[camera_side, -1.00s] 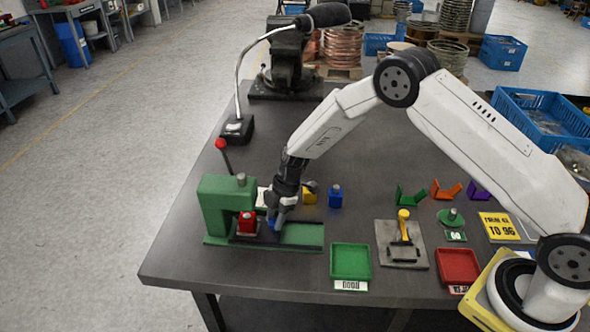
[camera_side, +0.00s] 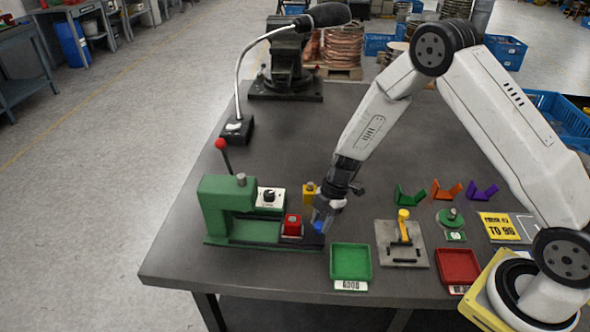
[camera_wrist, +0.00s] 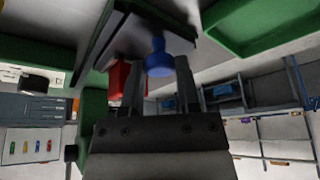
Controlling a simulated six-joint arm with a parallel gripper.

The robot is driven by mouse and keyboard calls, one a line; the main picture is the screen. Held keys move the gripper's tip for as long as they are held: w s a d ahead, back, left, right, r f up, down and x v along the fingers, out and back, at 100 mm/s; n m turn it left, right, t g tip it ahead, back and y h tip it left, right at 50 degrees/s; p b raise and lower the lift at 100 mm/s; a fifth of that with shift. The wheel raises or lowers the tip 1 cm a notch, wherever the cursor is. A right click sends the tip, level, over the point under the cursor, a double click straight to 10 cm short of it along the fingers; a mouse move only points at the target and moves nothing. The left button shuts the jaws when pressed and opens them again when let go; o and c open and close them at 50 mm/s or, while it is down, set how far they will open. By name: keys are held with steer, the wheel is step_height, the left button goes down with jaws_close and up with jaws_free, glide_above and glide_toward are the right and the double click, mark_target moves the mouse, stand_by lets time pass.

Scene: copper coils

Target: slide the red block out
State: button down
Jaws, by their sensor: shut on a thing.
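The red block (camera_side: 292,226) sits on a dark slide near the right end of the green press's bed (camera_side: 255,234), clear of the press head (camera_side: 222,200). A blue knob (camera_side: 319,227) is just right of the block. My gripper (camera_side: 321,220) points down and is shut on the blue knob. In the wrist view the blue knob (camera_wrist: 158,60) lies between my fingertips (camera_wrist: 160,75). The red block (camera_wrist: 120,76) is partly hidden behind the left finger there. The link between knob and block is hard to see.
A green tray (camera_side: 351,247) stands close to the right of my gripper. A yellow block (camera_side: 309,192) is behind it. A white box with a dark knob (camera_side: 270,198) and a red-tipped lever (camera_side: 221,144) are near the press. The table's back middle is clear.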

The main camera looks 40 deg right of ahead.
steer(key=shift+s+d, duration=0.2)
steer(key=shift+d, duration=0.1)
steer(key=shift+c, duration=1.7)
jaws_free()
steer(key=shift+r, duration=0.1)
steer(key=v, duration=0.7)
steer(key=shift+r, duration=0.35)
steer(key=shift+s+d, duration=0.1)
